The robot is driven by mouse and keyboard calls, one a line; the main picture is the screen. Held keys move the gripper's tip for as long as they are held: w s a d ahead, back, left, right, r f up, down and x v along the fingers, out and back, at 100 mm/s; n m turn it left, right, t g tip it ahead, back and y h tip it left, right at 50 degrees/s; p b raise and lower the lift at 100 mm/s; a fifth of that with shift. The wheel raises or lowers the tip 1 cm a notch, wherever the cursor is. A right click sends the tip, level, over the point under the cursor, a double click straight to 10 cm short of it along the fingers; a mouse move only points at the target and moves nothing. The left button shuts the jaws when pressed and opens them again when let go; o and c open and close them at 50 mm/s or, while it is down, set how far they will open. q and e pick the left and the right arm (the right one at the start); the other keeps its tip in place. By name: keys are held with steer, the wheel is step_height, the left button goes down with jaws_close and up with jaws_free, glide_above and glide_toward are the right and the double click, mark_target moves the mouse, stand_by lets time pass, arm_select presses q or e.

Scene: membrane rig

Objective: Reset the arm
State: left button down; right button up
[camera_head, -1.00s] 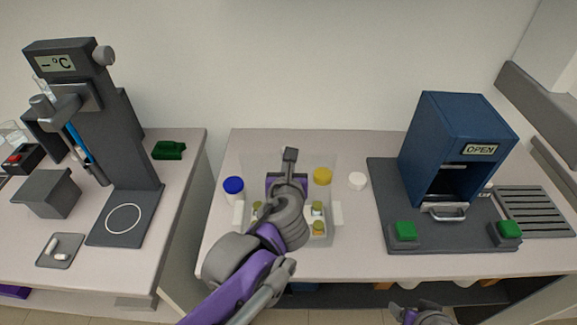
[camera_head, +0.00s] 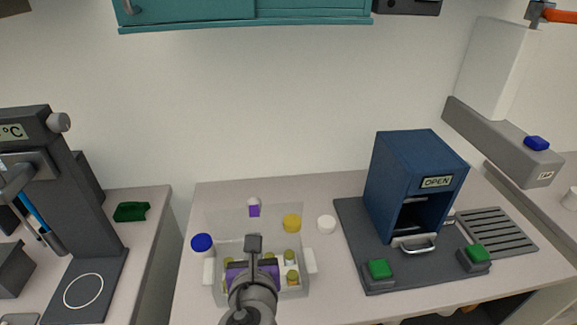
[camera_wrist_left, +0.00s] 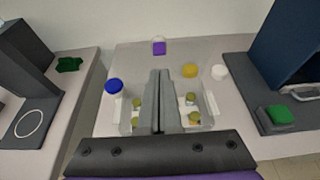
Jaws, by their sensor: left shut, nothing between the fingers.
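My left arm shows at the bottom middle of the head view. Its gripper (camera_head: 253,243) is shut and empty, above a clear box (camera_head: 222,296) with white side handles. Several small vials with olive-yellow caps (camera_head: 291,276) stand in the box. In the left wrist view the closed fingers (camera_wrist_left: 160,100) point away over the same box, between the vials. How high they are above the box I cannot tell. My right gripper is not in view.
A blue-lidded jar (camera_head: 202,243) stands left of the box. A yellow cap (camera_head: 292,223) and a white cap (camera_head: 326,224) lie behind it. A blue cabinet marked OPEN (camera_head: 415,185) stands right, with green buttons (camera_head: 379,269) in front. A dark stand (camera_head: 60,190) is left.

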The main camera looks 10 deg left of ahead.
arm_select(q)
steer(key=s+a+f+n+g+h, duration=0.1)
steer(key=s+a+f+n+g, duration=0.1)
steer(key=f+n, duration=0.7)
steer(key=s+a+f+n+g+h, duration=0.2)
steer(key=s+f+n+g, duration=0.3)
steer(key=n, duration=1.8)
step_height(320, 180, down, 5)
steer(key=shift+s+a+f+n+g+h, duration=0.25)
steer(key=shift+s+a+n, duration=0.2)
steer(key=shift+s, duration=0.65)
